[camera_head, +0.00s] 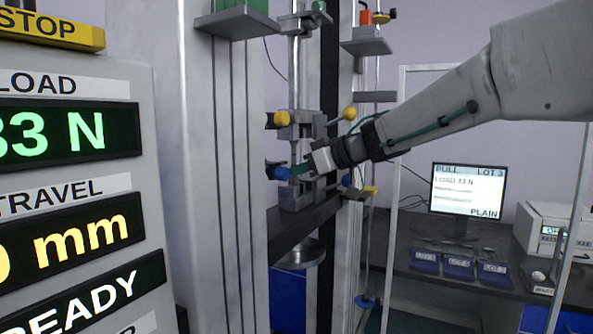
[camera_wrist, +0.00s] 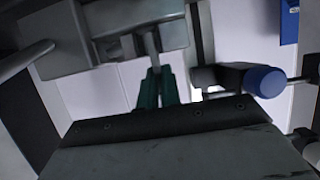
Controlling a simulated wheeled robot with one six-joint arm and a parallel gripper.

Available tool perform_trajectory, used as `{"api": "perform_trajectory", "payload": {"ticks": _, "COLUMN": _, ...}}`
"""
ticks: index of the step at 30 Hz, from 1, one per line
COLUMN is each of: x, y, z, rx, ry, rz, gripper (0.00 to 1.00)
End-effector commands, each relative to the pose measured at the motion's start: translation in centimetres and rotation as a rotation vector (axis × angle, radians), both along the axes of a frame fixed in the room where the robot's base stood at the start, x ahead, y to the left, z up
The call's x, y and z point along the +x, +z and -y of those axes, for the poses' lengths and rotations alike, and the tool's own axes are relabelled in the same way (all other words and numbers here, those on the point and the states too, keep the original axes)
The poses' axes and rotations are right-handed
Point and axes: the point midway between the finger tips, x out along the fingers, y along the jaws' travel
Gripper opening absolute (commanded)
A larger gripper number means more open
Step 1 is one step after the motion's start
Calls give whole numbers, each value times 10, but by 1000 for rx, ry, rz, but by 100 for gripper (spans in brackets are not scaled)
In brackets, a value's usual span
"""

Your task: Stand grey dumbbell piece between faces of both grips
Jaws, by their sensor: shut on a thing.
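My gripper (camera_head: 300,170) reaches in from the right, between the upper grip (camera_head: 294,128) with yellow knobs and the lower grip (camera_head: 297,196) with blue knobs. In the wrist view its green fingers (camera_wrist: 155,84) are shut on a thin grey strip, the dumbbell piece (camera_wrist: 152,46). The strip stands out past the fingertips toward a grey metal grip block (camera_wrist: 125,25). I cannot tell whether it sits between the faces. A blue knob (camera_wrist: 265,81) is right of the fingers. In the head view the piece is too small to make out.
Tall machine columns (camera_head: 222,170) stand left of the grips. A display panel (camera_head: 70,125) reads 33 N. A dark bench (camera_head: 420,285) at right holds blue trays (camera_head: 458,268) and a monitor (camera_head: 467,190). A rod (camera_wrist: 27,60) crosses the wrist view's left.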

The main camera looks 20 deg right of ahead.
Motion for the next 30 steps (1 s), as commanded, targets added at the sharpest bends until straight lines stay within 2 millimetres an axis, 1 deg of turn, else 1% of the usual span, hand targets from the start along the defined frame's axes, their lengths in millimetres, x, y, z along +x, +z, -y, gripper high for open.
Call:
{"api": "perform_trajectory", "payload": {"ticks": 1, "x": 0, "y": -3, "z": -1, "rx": 0, "ry": 2, "rz": -6, "gripper": 0}}
{"api": "perform_trajectory", "payload": {"ticks": 4, "x": 0, "y": -3, "z": -1, "rx": 0, "ry": 3, "rz": -6, "gripper": 0}}
{"api": "perform_trajectory", "payload": {"ticks": 5, "x": 0, "y": -3, "z": -1, "rx": 0, "ry": 3, "rz": -6, "gripper": 14}}
{"api": "perform_trajectory", "payload": {"ticks": 6, "x": 0, "y": -3, "z": -1, "rx": 0, "ry": 2, "rz": -6, "gripper": 25}}
{"api": "perform_trajectory", "payload": {"ticks": 7, "x": 0, "y": -3, "z": 0, "rx": 0, "ry": 2, "rz": -6, "gripper": 31}}
{"api": "perform_trajectory", "payload": {"ticks": 17, "x": -2, "y": -1, "z": 4, "rx": 0, "ry": -2, "rz": -2, "gripper": 31}}
{"api": "perform_trajectory", "payload": {"ticks": 20, "x": -9, "y": 4, "z": 12, "rx": -1, "ry": -5, "rz": -2, "gripper": 31}}
{"api": "perform_trajectory", "payload": {"ticks": 27, "x": -36, "y": 20, "z": 39, "rx": -1, "ry": -3, "rz": -2, "gripper": 31}}
{"api": "perform_trajectory", "payload": {"ticks": 30, "x": -44, "y": 24, "z": 46, "rx": 1, "ry": -1, "rz": -3, "gripper": 31}}
